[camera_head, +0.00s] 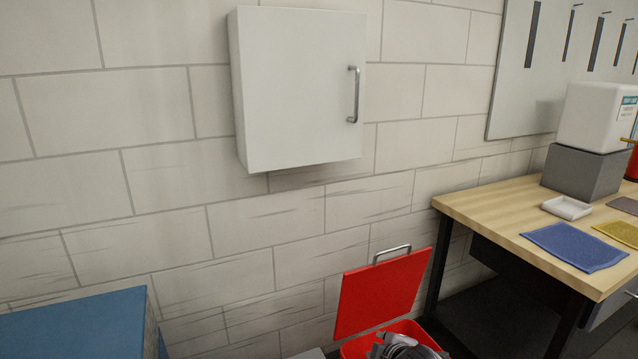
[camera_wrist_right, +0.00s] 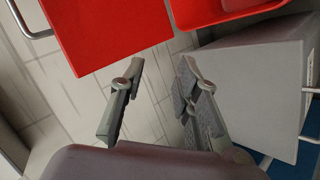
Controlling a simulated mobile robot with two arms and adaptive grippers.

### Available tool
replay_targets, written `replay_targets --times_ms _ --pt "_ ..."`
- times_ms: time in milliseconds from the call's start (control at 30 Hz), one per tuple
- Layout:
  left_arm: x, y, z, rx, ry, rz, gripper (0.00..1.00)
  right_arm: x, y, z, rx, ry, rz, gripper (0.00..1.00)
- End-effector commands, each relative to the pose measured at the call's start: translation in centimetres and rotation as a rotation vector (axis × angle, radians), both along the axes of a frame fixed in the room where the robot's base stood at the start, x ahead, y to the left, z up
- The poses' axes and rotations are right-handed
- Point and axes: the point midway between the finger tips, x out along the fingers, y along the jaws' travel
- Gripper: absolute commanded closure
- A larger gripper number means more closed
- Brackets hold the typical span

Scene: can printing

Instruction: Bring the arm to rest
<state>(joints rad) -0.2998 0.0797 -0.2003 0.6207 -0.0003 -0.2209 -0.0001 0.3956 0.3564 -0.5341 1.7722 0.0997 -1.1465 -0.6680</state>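My right gripper (camera_wrist_right: 161,78) is in the right wrist view. Its two grey fingers stand apart with nothing between them, only pale tiled surface behind. In the head view, a grey mechanical part (camera_head: 405,349) shows at the bottom edge, in front of the red bin; it looks like part of my right arm. My left gripper is in neither view.
A red bin (camera_head: 352,350) stands below the wall with its red lid (camera_head: 380,293) raised; the lid also shows in the wrist view (camera_wrist_right: 105,30). A closed white cabinet (camera_head: 295,90) hangs above. A wooden table (camera_head: 500,215) stands right, a blue-topped unit (camera_head: 75,325) left.

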Motion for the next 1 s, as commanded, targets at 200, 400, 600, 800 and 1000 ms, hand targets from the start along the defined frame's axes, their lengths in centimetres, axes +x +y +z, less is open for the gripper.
replay_targets --times_ms 200,400,600,800,1000 --pt "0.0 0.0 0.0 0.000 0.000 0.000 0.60 -12.1 0.5 -5.7 0.277 0.218 -0.244 0.70" --pt "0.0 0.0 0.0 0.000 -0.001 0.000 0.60 -21.9 -1.3 -8.0 0.444 0.379 -0.511 0.70" --pt "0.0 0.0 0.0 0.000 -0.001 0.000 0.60 -28.1 -2.9 -8.5 0.521 0.467 -0.702 0.70" --pt "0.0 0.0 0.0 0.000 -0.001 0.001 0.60 -32.9 -4.4 -8.4 0.561 0.525 -0.858 0.70" --pt "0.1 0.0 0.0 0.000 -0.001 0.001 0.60 -35.2 -5.2 -9.7 0.573 0.561 -0.956 0.70"
